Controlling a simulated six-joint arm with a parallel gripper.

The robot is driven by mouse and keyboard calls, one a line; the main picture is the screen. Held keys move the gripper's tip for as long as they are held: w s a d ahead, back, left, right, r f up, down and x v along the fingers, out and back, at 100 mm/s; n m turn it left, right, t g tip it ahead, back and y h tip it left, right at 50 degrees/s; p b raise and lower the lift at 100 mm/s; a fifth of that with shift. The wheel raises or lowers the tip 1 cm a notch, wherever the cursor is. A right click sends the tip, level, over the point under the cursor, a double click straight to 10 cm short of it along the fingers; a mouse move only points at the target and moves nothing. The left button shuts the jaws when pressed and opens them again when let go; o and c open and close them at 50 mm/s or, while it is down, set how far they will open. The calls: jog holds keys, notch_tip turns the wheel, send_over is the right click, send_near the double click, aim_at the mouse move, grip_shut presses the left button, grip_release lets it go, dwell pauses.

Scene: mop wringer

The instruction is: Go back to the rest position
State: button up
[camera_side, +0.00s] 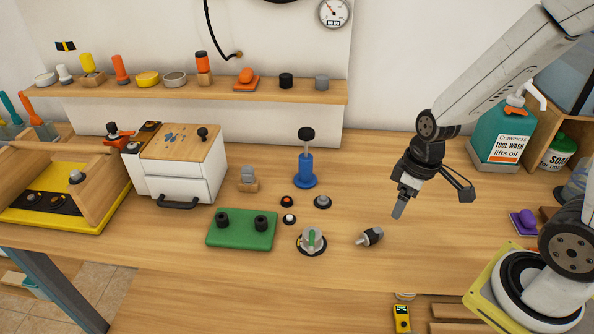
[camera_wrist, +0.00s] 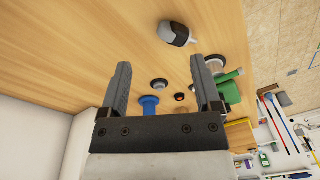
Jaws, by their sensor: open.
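My gripper (camera_side: 400,203) hangs above the wooden bench at centre right in the side view, pointing down and a little left. In the wrist view my gripper (camera_wrist: 158,85) has its two dark fingers apart with nothing between them. A dark grey and light grey knob-like piece (camera_side: 370,237) lies on the bench to the lower left of the fingers, apart from them. It also shows at the top of the wrist view (camera_wrist: 174,33).
A blue post with a black knob (camera_side: 306,170), a green block (camera_side: 241,229) and a round green-handled dial (camera_side: 311,240) stand left of my gripper. A white drawer box (camera_side: 176,180) is farther left. A teal soap bottle (camera_side: 502,138) stands right, near my arm.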

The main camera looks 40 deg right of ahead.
jog(key=shift+w+a+r+m+t+h, duration=0.15)
jog(key=shift+w+a+r+m+t, duration=0.2)
jog(key=shift+m, duration=0.2)
jog(key=shift+w+a+r+m+t+h, duration=0.1)
jog(key=shift+a+r+m+t+h, duration=0.15)
jog(key=shift+r+m, duration=0.25)
jog(key=shift+w+a+r+m+t+h, duration=0.1)
jog(key=shift+w+a+r+m+t, duration=0.15)
jog(key=shift+m, duration=0.4)
